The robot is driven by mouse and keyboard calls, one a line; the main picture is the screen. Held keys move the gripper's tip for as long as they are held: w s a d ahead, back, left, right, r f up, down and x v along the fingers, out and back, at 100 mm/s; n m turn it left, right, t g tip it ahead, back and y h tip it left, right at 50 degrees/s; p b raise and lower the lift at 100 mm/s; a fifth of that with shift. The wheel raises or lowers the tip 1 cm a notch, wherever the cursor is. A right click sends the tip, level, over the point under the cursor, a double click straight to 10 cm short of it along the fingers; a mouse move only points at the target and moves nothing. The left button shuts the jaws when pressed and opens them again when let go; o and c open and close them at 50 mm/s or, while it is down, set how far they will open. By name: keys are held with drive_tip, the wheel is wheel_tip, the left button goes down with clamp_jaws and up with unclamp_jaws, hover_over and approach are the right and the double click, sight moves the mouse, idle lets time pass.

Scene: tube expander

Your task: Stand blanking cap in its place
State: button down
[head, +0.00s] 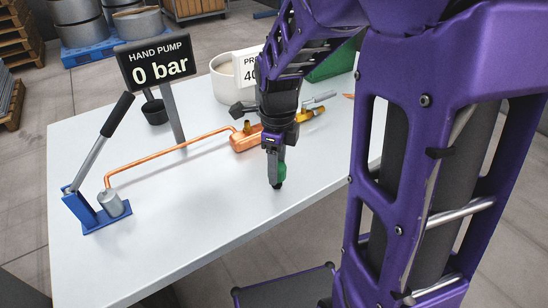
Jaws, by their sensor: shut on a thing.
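My gripper (277,184) points down over the white table, in front of the copper block. It is shut on a small green piece (282,172), which shows at the right side of the fingers. This may be the blanking cap; the fingers hide much of it, and I cannot tell its full shape. I cannot tell whether it touches the table. The cap's place is not clear in this view.
A copper block (244,139) joins a copper pipe (165,157) to the blue hand pump (97,213). A sign (158,66) reads 0 bar. A white pot (226,83) and a green box (330,66) stand behind. The front table area (200,235) is clear.

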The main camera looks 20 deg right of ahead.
drive_tip(key=shift+f, duration=0.1)
idle(0.3)
drive_tip(key=shift+c, duration=1)
unclamp_jaws()
drive_tip(key=shift+o, duration=0.2)
drive_tip(key=shift+o, duration=0.8)
